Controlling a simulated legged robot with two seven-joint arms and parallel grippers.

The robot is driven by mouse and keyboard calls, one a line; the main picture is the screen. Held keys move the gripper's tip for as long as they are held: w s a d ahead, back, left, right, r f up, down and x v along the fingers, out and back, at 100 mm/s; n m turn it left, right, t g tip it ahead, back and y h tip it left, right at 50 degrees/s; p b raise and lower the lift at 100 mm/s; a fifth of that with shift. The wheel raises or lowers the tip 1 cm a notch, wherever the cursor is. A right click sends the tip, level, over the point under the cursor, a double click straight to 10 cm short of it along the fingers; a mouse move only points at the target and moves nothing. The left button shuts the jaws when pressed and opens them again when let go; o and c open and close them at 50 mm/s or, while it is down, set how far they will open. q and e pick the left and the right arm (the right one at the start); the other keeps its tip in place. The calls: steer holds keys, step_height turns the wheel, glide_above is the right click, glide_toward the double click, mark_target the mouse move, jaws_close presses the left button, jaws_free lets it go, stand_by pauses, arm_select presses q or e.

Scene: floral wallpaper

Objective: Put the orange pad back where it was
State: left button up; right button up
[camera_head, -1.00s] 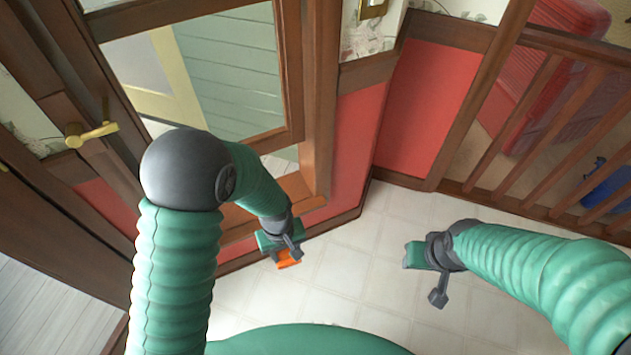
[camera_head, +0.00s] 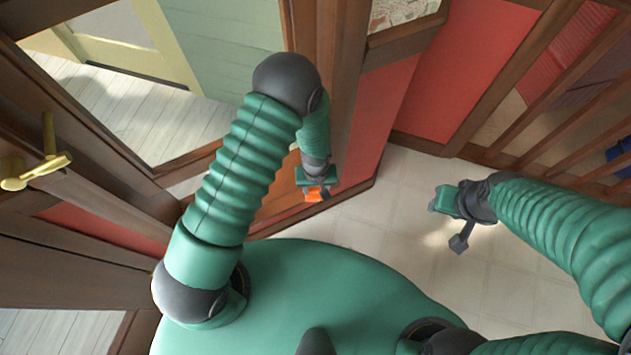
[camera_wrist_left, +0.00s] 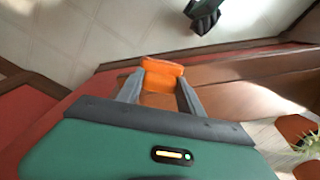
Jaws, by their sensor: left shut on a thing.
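The orange pad (camera_head: 314,194) is at the tip of my left gripper (camera_head: 317,188), beside the wooden wall frame and above the pale tiled floor. In the left wrist view the orange pad (camera_wrist_left: 160,74) sits between the two grey fingers, and my left gripper (camera_wrist_left: 159,86) is shut on it. My right gripper (camera_head: 462,217) hangs empty-looking over the floor at the right; its jaw gap does not show clearly. It seems to appear as a dark shape at the top of the left wrist view.
A wooden door with a brass handle (camera_head: 38,170) and glass panes stands at the left. Red wall panels (camera_head: 452,72) and a wooden railing (camera_head: 572,118) border the back and right. The tiled floor (camera_head: 385,225) between the arms is clear. A plant (camera_wrist_left: 308,143) shows in the left wrist view.

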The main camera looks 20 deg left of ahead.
arm_select(q)
steer(key=w, duration=0.1)
steer(key=w+a, duration=0.2)
steer(key=shift+w+a+f, duration=0.1)
steer(key=shift+f, duration=0.2)
steer(key=shift+w+a+f+b, duration=0.1)
steer(key=shift+w+f+b, duration=0.1)
steer(key=shift+b, duration=0.2)
steer(key=f, duration=0.1)
steer(key=f+b, duration=0.1)
steer(key=shift+d+f, duration=0.25)
steer(key=shift+f, duration=0.05)
steer(key=shift+d+f+b, duration=0.1)
steer(key=shift+f+b, duration=0.1)
steer(key=shift+b, duration=0.1)
steer(key=shift+r, duration=0.1)
steer(key=o, duration=1.3)
steer(key=shift+a, duration=0.2)
steer(key=shift+d, duration=0.1)
arm_select(e)
steer(key=f, duration=0.2)
steer(key=shift+a+f, duration=0.3)
